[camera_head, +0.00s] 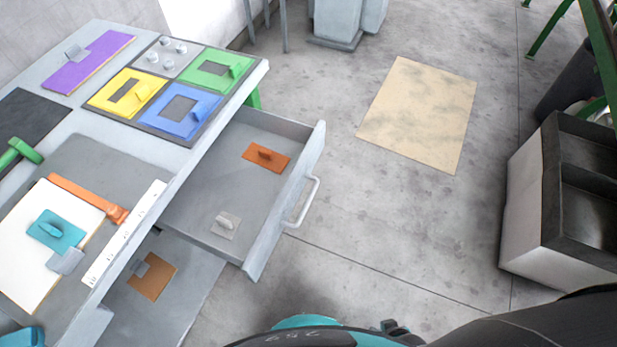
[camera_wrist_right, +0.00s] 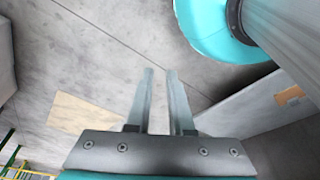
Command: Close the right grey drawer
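The right grey drawer (camera_head: 225,190) is pulled out from the workbench. A pale bar handle (camera_head: 304,203) is on its front panel. Inside lie an orange-brown block (camera_head: 268,157) and a small light grey piece (camera_head: 226,224). In the right wrist view, part of the drawer (camera_wrist_right: 235,113) shows at the right with the orange-brown block (camera_wrist_right: 290,96). My right gripper (camera_wrist_right: 160,72) points over the floor there, its two fingers apart with nothing between them. It appears clear of the drawer. In the head view its fingers are not clear. My left gripper is not identifiable.
The workbench (camera_head: 150,152) holds coloured panels, a purple board (camera_head: 90,62) and a green-handled tool (camera_head: 20,152). A lower grey surface holds a brown block (camera_head: 152,277). A tan sheet (camera_head: 418,113) lies on open floor. A dark-topped bin unit (camera_head: 528,205) stands right.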

